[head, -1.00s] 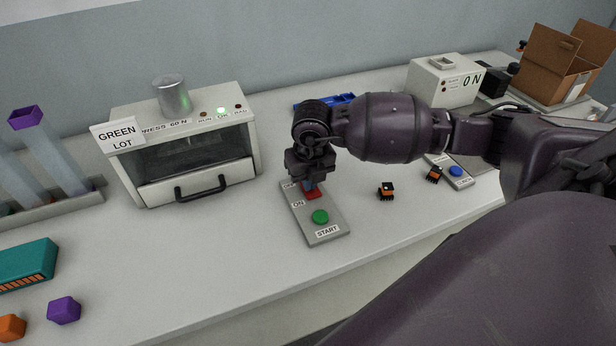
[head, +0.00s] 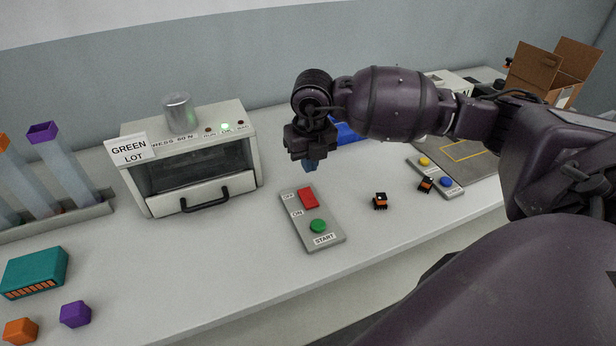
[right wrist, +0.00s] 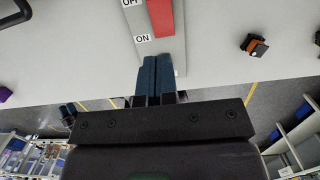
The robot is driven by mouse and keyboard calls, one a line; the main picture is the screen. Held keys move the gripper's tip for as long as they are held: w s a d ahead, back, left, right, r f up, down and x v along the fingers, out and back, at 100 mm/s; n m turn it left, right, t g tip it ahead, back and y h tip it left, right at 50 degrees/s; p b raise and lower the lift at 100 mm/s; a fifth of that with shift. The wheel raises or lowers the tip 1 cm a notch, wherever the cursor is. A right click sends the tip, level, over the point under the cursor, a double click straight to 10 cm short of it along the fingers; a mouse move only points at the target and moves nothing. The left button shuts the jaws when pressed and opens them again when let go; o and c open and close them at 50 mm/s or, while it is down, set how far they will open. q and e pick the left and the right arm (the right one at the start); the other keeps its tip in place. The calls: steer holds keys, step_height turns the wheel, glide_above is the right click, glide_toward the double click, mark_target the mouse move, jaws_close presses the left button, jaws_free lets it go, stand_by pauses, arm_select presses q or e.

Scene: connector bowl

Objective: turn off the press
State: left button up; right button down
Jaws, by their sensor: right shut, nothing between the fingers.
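The press (head: 190,160) is a light box with a drawer and handle, left of centre in the head view. Its middle lamp (head: 226,126) glows green. A grey control panel (head: 328,240) lies on the table, with a red rocker switch (head: 307,197) between OFF and ON labels and a green START button (head: 318,226). My right gripper (head: 311,166) is shut and empty, above and just behind the red switch, apart from it. In the right wrist view the shut blue fingertips (right wrist: 155,62) show below the red switch (right wrist: 161,16). My left gripper is not in view.
Small black-orange connectors (head: 380,201) lie right of the panel. A second panel with yellow and blue buttons (head: 446,182) stands farther right. A teal box (head: 38,268), purple block (head: 75,313) and orange block (head: 20,331) lie at left. Bare table surrounds the panel.

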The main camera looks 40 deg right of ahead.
steer(key=shift+s+a+r, duration=0.1)
steer(key=shift+s+r, duration=0.05)
steer(key=shift+r, duration=0.9)
steer(key=shift+s+r, duration=0.1)
steer(key=shift+r, duration=0.95)
